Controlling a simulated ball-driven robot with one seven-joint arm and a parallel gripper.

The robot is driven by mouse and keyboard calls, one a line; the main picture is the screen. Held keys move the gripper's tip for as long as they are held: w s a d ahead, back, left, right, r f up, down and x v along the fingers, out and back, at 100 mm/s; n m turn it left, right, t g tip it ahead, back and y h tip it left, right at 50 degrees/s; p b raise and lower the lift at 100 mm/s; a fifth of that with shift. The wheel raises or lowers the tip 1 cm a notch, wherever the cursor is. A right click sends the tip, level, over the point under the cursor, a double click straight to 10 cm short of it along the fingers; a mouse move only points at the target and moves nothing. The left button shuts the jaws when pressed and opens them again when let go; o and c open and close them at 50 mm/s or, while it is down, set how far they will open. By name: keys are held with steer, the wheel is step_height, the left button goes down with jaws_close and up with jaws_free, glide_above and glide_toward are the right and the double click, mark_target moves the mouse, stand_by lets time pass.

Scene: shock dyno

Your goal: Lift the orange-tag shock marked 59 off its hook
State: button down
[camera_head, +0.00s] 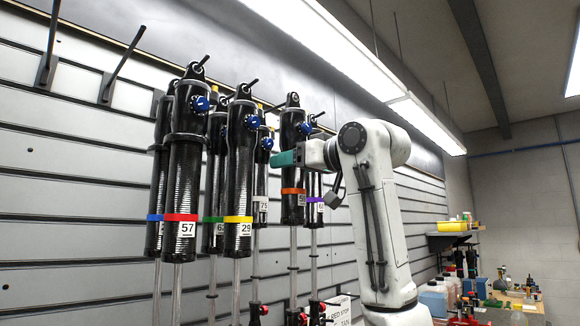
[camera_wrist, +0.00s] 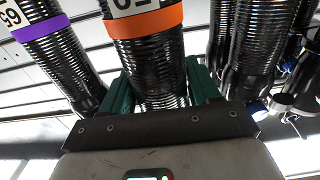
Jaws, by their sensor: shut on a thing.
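The orange-tag shock (camera_head: 292,170) is a black coil-over with a blue knob and an orange band, upright in front of the wall. Its white label is partly cut off, showing a 5 in the head view. My gripper (camera_head: 287,158) reaches it from the right with teal fingers. In the wrist view the orange-tag shock (camera_wrist: 148,55) stands between the two green fingers of my gripper (camera_wrist: 160,88), which is shut on its body. I cannot tell whether its top eye is still on a hook.
A purple-tag shock (camera_head: 314,190) hangs close on the right. Yellow-tag 29 (camera_head: 238,170), red-tag 57 (camera_head: 184,170), green-tag (camera_head: 214,190) and other shocks hang to the left. Two bare hooks (camera_head: 123,62) stick out at far left. A cluttered bench (camera_head: 515,305) is at right.

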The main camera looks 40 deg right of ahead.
steer(key=shift+s+r, duration=0.2)
steer(key=shift+s, duration=0.45)
steer(key=shift+s+b, duration=0.3)
steer(key=shift+s, duration=0.55)
stand_by(0.7)
steer(key=s+b, duration=0.1)
steer(key=s, duration=0.3)
steer(key=shift+s+d+b, duration=0.1)
steer(key=shift+s+b, duration=0.2)
steer(key=shift+b, duration=0.05)
stand_by(0.4)
steer(key=s+r+b, duration=0.2)
steer(key=s, duration=1)
steer(key=shift+d, duration=0.3)
